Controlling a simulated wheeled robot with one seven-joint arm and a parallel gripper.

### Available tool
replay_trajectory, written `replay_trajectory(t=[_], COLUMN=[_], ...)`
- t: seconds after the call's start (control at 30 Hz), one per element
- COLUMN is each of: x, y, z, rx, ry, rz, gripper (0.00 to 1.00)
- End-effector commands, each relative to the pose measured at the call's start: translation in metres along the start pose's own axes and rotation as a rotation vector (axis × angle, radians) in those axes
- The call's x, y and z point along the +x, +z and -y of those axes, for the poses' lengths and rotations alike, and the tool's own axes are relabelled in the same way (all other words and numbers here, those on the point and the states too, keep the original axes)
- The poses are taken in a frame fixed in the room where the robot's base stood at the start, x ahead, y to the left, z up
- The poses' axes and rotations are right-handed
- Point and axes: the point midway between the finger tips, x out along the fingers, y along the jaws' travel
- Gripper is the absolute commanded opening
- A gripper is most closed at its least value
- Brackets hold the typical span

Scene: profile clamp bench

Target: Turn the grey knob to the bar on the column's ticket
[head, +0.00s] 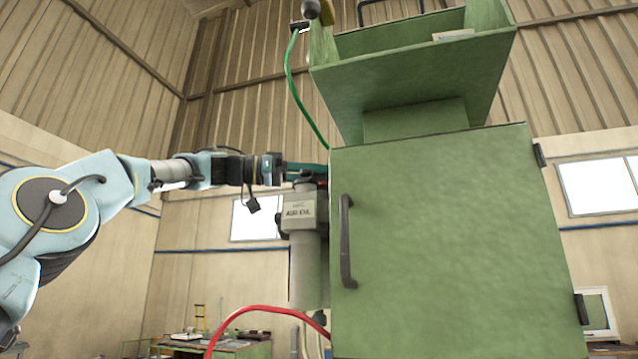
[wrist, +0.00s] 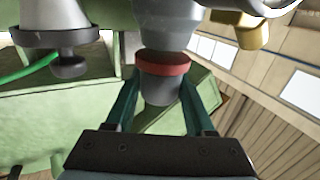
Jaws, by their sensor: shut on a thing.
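The grey knob (wrist: 160,90), with a red ring (wrist: 163,64) around it, sits between my gripper's two teal fingers in the wrist view. My gripper (wrist: 160,82) is shut on it, one finger on each side. In the head view my gripper (head: 300,168) reaches from the left to the top of a grey regulator unit (head: 300,240) beside the green cabinet; the knob is mostly hidden there. The unit carries a pale label (head: 298,211), too small to read surely. I make out no ticket with a bar reading, and no readable gauge face.
The green cabinet (head: 440,230) with a dark handle (head: 346,240) stands right of the unit, a green tray (head: 400,75) above it. A green hose (head: 296,95) hangs above my gripper; a red hose (head: 262,309) curves below. In the wrist view a brass fitting (wrist: 252,28) is close by.

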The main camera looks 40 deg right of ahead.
Motion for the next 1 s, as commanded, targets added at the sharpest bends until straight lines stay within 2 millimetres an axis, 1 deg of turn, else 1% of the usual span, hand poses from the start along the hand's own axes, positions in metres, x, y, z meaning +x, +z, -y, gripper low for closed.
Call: replay_trajectory(t=[0.03, 0.43, 0.47, 0.7, 0.73, 1.0], x=[0.0002, -0.0003, -0.0003, -0.0003, -0.0003, -0.0022], y=[0.0040, -0.0002, -0.0002, -0.0002, -0.0002, 0.0003], z=[-0.0008, 0.0002, 0.0002, 0.0000, 0.0000, 0.0000], rx=[0.003, -0.001, -0.001, -0.001, -0.001, 0.000], ry=[-0.016, -0.042, -0.042, -0.042, -0.041, -0.042], rz=[-0.001, -0.003, -0.003, -0.003, -0.003, -0.003], gripper=[0.00, 0.00, 0.56, 0.83, 0.84, 0.84])
